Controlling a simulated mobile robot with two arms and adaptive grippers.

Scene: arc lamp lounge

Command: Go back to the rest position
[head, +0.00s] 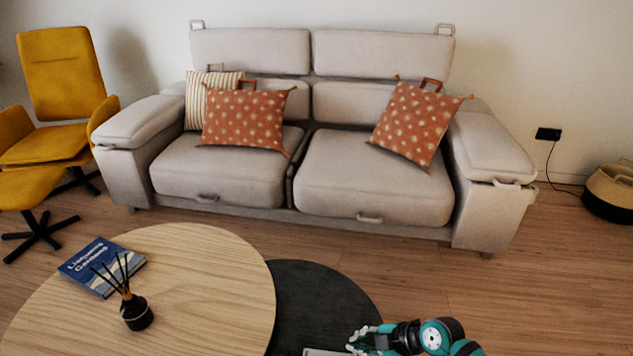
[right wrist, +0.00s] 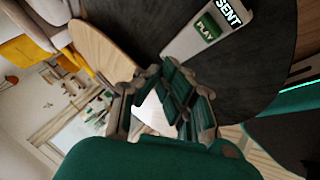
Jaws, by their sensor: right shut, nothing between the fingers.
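My right gripper (head: 362,340) is at the bottom of the head view, beside or over the dark round table (head: 310,290). It also shows in the right wrist view (right wrist: 155,82), shut with nothing held. A grey item with "PLAY" lettering (right wrist: 190,42) lies on the dark table near the fingers in the right wrist view. Only its pale edge (head: 326,352) shows at the bottom of the head view. My left gripper is not in view.
A round wooden table (head: 190,290) at left holds a blue book (head: 100,265) and a black reed diffuser (head: 136,312). A grey sofa (head: 225,175) with patterned cushions stands behind, a yellow armchair (head: 62,75) at left. A basket (head: 610,190) stands at right.

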